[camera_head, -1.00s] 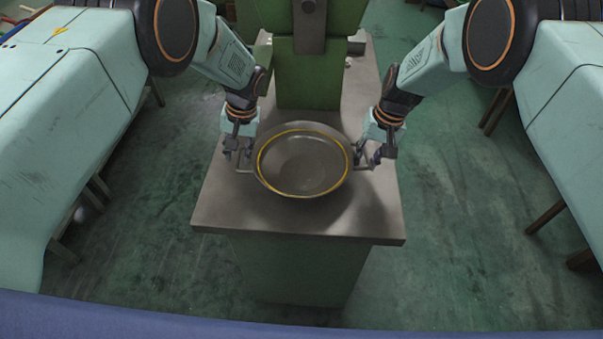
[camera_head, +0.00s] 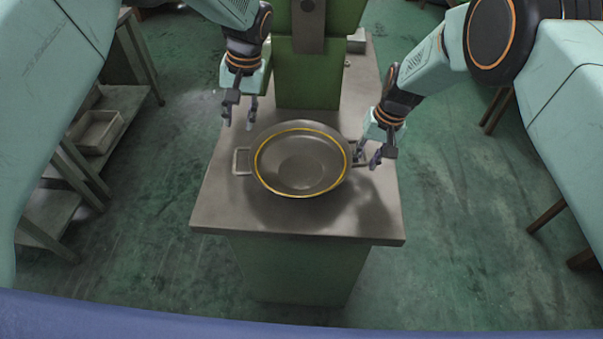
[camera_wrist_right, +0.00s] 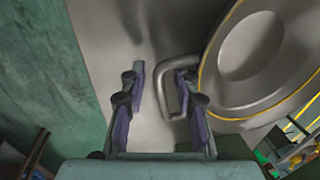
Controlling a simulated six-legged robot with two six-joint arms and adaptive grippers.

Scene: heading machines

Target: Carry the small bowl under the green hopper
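The grey metal bowl (camera_head: 299,178) with a yellow ring stands on the metal tabletop in front of the green machine (camera_head: 308,75). Its left handle (camera_head: 241,162) is free. My left gripper (camera_head: 238,122) is open and empty, above and behind that handle. My right gripper (camera_head: 366,160) is open at the bowl's right handle. In the right wrist view, the open right gripper (camera_wrist_right: 162,75) has the handle loop (camera_wrist_right: 168,66) partly between its fingers, one finger overlapping the loop's opening. The bowl (camera_wrist_right: 252,55) is beside it. I cannot tell a hopper apart from the green machine.
The metal tabletop (camera_head: 270,222) has bare room in front of the bowl. A shelf with a grey tray (camera_head: 98,131) stands at the left. Green floor (camera_head: 160,200) lies open on both sides of the machine's stand.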

